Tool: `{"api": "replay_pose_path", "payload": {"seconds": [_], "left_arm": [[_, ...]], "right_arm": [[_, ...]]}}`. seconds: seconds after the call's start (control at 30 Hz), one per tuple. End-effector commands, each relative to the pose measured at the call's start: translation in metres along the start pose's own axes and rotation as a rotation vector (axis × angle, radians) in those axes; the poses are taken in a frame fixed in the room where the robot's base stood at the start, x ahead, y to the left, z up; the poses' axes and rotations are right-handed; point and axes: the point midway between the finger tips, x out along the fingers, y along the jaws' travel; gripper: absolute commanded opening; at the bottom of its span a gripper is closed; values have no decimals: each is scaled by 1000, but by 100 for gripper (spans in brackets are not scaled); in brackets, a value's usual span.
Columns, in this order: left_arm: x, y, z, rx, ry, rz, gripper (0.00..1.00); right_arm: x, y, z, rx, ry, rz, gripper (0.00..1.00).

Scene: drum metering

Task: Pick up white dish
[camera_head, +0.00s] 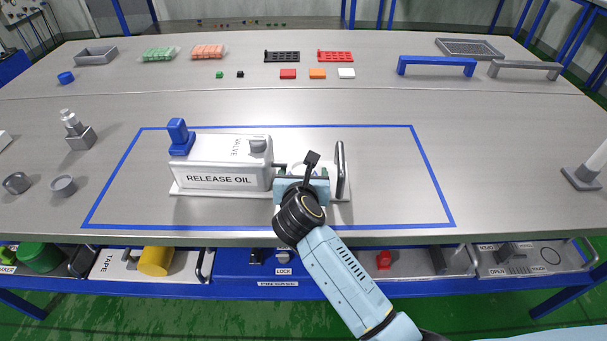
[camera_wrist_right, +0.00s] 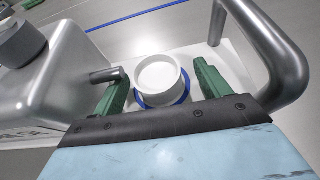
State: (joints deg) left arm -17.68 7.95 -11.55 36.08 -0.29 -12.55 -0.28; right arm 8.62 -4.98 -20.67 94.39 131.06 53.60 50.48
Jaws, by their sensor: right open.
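The white dish (camera_wrist_right: 160,74) is a small round cup on a blue ring (camera_wrist_right: 164,101) on the white base plate. In the head view it is mostly hidden behind my right gripper (camera_head: 301,179). In the right wrist view my right gripper (camera_wrist_right: 161,82) is open, with one green finger on each side of the dish. I cannot tell whether the fingers touch it. The dish stands upright beside the spout of the RELEASE OIL box (camera_head: 220,162). My left gripper is not in view.
A metal handle (camera_head: 341,170) rises from the plate just right of my right gripper; it also shows close in the wrist view (camera_wrist_right: 282,50). The table inside the blue outline is clear at right.

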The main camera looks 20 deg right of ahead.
Motion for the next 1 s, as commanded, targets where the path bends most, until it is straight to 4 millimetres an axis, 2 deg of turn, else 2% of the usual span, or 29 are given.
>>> {"api": "replay_pose_path", "payload": {"seconds": [0.07,0.43,0.77,1.0], "left_arm": [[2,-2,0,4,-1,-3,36],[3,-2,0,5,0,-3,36],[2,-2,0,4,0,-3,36],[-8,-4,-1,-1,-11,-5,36]], "right_arm": [[0,0,-2,0,0,0,76],[0,0,-2,0,0,0,27],[0,0,-2,0,0,0,27],[-2,-4,6,-1,1,2,27]]}}
